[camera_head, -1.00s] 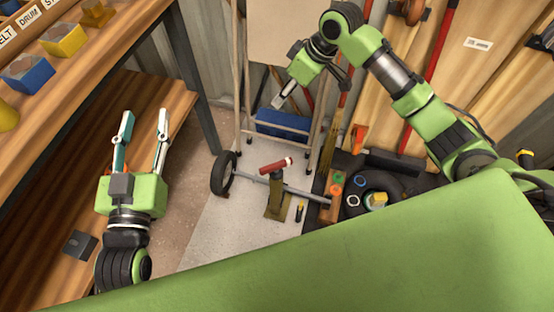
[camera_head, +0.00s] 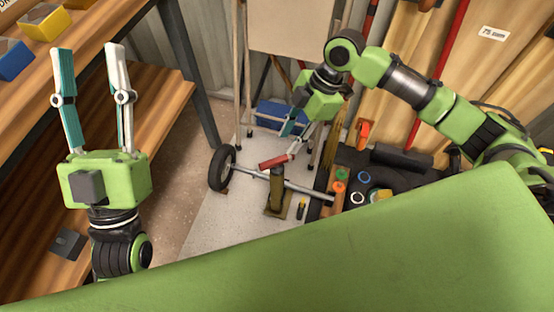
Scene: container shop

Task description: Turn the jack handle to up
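The jack (camera_head: 277,190) is a squat olive-brown body standing on the pale floor sheet in the middle. Its red jack handle (camera_head: 273,162) sticks out sideways near the top, lying roughly level and pointing a little up to the right. My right gripper (camera_head: 288,146) reaches down from the upper right, with its teal and white fingers apart. Its fingertips are close to the handle's right end; I cannot tell whether they touch it. My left gripper (camera_head: 90,50) is open and empty, fingers pointing up, in front of the wooden shelf, away from the jack.
A wooden block with coloured rings (camera_head: 338,192) is to the right. The wooden shelf (camera_head: 150,112) fills the left. Floor left of the wheel is clear.

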